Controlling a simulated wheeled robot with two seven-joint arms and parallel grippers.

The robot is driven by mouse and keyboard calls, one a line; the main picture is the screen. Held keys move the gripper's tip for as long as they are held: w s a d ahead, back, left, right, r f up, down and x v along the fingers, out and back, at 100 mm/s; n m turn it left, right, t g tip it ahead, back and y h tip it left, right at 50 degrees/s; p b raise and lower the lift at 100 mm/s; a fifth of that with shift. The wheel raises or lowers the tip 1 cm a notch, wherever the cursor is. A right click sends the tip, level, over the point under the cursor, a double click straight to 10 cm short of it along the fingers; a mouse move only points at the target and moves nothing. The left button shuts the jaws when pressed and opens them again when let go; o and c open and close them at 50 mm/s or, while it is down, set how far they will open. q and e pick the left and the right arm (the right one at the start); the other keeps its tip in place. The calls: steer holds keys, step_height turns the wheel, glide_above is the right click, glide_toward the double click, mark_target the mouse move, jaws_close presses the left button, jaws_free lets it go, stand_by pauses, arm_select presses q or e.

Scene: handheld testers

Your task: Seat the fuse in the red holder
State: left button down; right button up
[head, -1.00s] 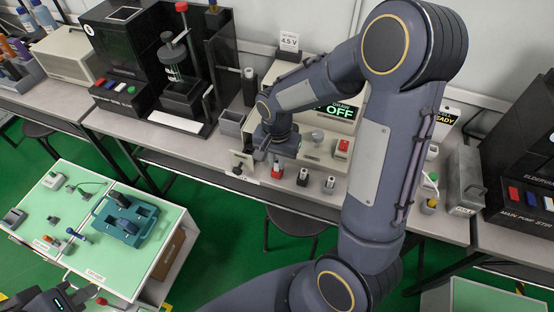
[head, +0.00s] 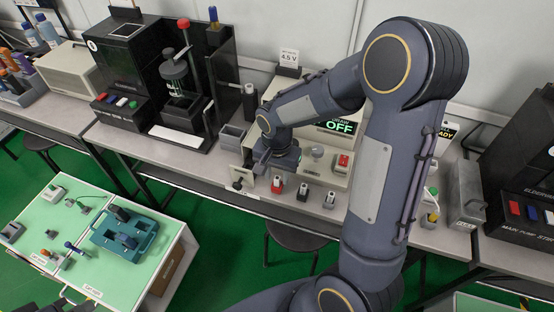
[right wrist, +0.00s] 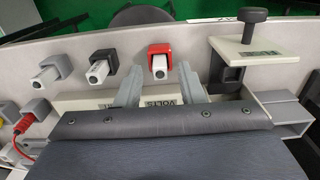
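The red holder (right wrist: 160,50) is at top centre in the right wrist view, with a pale square post and a dark round hole in its end. In the head view it (head: 277,184) stands leftmost of three holders at the bench's front. My right gripper (right wrist: 160,88) has its two grey fingers apart with no object visible between them; the holder lies just beyond the fingertips. In the head view the right gripper (head: 262,166) is behind and left of the red holder, partly hidden. My left gripper (head: 72,298) is mostly cut off at the bottom-left. I cannot pick out a fuse.
A black holder (right wrist: 101,65) and a grey holder (right wrist: 51,68) stand beside the red one. A bracket with a black screw knob (right wrist: 253,16) is close on the right. A green-topped cart (head: 55,222) bears a teal tray (head: 145,240) at lower left.

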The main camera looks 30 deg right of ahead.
mark_target(277, 178)
step_height(277, 178, up, 10)
steer(key=p, duration=0.1)
steer(key=s+a+r+n+t+y, duration=0.2)
steer(key=s+n, duration=0.2)
steer(key=s, duration=0.4)
steer(key=s+a+r+n+t+y, duration=0.1)
steer(key=s+a+r+n+t, duration=0.1)
steer(key=s, duration=0.7)
steer(key=shift+r+n+t+y, duration=0.45)
steer(key=shift+n+t, duration=0.35)
steer(key=shift+n, duration=0.4)
